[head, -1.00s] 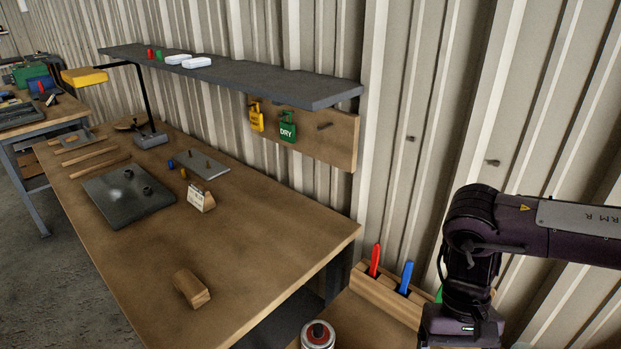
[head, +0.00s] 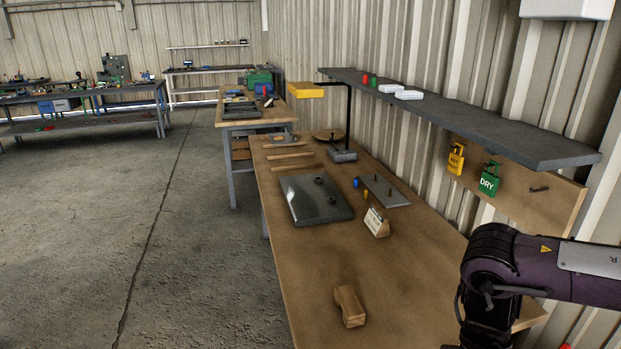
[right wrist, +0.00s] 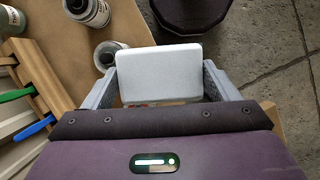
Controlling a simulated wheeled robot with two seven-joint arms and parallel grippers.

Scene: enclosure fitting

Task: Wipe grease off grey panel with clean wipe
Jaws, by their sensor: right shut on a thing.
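The dark grey panel (head: 310,211) lies flat on the wooden bench, with two small dark knobs on it. Its surface looks shiny with a faint pale mark; I cannot tell how much grease is on it. My right gripper (right wrist: 159,69) is shut on a white rounded pad (right wrist: 160,82), apparently a wipe, in the right wrist view. It is well away from the panel. In the head view my right arm shows at the lower right, with its gripper out of frame. Two similar white pads (head: 408,95) lie on the shelf. My left gripper is not in view.
The wooden bench (head: 395,285) carries a wooden block (head: 349,306), a small sign (head: 376,221) and a plate with pegs (head: 384,190). Green DRY (head: 489,180) and yellow (head: 455,159) tags hang below the grey shelf (head: 480,117). Cans (right wrist: 92,12) stand near my right gripper. Open floor lies left.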

